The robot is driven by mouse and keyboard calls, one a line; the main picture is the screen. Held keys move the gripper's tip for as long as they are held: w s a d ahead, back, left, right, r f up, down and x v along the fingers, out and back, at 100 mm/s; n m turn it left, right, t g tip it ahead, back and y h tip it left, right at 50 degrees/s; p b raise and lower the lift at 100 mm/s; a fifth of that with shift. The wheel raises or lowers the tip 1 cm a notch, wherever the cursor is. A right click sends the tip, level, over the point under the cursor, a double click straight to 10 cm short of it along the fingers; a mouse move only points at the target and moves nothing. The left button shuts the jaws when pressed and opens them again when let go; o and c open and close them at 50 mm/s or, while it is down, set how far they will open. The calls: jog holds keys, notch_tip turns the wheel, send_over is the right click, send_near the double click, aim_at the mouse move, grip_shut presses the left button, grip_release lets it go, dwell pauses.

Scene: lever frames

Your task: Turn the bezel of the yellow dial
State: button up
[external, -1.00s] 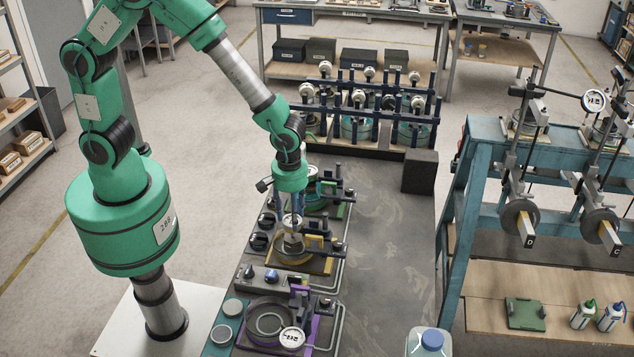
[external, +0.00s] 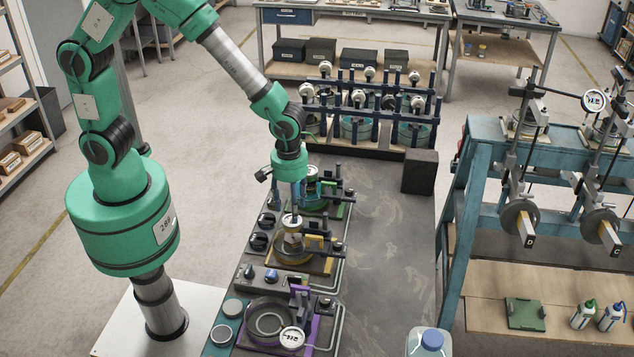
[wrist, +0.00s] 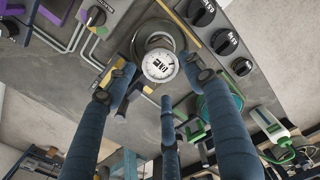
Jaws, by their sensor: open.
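My gripper (external: 295,205) hangs just above the dial. In the wrist view my gripper's (wrist: 163,82) blue fingers are spread around the dial face, open and holding nothing. Whether a fingertip touches the dial cannot be told. The bezel's edge is small in both views.
A green station (external: 328,205) stands behind and a purple station (external: 268,320) in front, close by. Black knobs (external: 258,241) line the left side. Bent grey pipes (external: 341,310) run along the right.

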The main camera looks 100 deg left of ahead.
aim_at(291, 220)
notch_tip(291, 220, up, 8)
jog(key=shift+r, duration=0.25)
dwell(0.5)
jog(key=shift+r, duration=0.1)
jog(key=s+r+m+t+b, duration=0.2)
jog(key=s+r+m+b, duration=0.3)
jog(key=s, duration=0.8)
jog(key=s+d+r+m+t+b, duration=0.1)
jog(key=s+r+m+t+b, duration=0.2)
jog(key=s+m, duration=0.9)
notch_tip(291, 220, up, 4)
jog(key=shift+s+r+t+b, duration=0.15)
jog(key=shift+s+t+b, duration=0.15)
jog(key=shift+s+b, duration=0.55)
jog(key=shift+w, duration=0.2)
